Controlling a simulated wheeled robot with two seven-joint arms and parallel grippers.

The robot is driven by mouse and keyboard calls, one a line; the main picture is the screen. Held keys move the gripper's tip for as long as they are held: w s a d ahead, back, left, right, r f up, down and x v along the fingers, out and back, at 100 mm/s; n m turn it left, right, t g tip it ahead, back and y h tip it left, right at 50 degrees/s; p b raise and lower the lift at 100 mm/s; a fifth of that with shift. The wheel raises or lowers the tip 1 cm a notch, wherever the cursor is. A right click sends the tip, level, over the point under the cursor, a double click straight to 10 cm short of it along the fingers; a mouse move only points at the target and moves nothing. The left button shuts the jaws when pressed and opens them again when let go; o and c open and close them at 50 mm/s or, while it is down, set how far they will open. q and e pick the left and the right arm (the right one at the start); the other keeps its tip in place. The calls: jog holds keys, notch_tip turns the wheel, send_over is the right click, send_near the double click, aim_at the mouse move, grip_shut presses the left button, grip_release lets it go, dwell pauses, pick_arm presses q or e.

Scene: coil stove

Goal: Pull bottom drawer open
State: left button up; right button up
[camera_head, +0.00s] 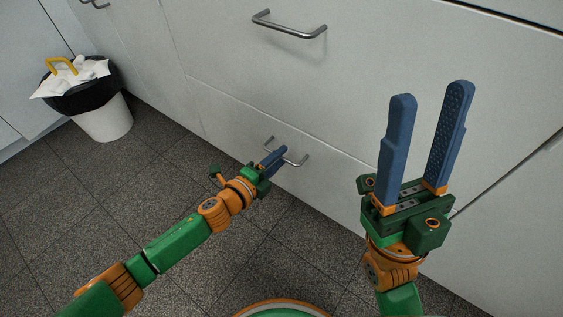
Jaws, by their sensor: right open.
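The bottom drawer (230,113) is a pale grey front low on the cabinet, and no gap shows around it. Its metal bar handle (297,161) is partly hidden behind my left gripper. My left gripper (280,152) is at the handle, its blue fingers overlapping the bar in the view. I cannot tell whether the fingers are closed on the bar or only around it. My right gripper (430,105) is raised at the right, its two blue fingers apart and empty, in front of the cabinet.
A drawer above has a larger bar handle (289,27). A white bin (104,119) with a black liner, crumpled paper and a yellow item stands at the far left. The dark tiled floor (160,180) in front of the drawer is clear apart from my own base and arms.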

pick_arm(q)
jog(key=shift+w+d+f, duration=0.2)
jog(key=shift+w+d, duration=0.2)
jog(key=shift+w, duration=0.15)
grip_shut()
dwell(1.0)
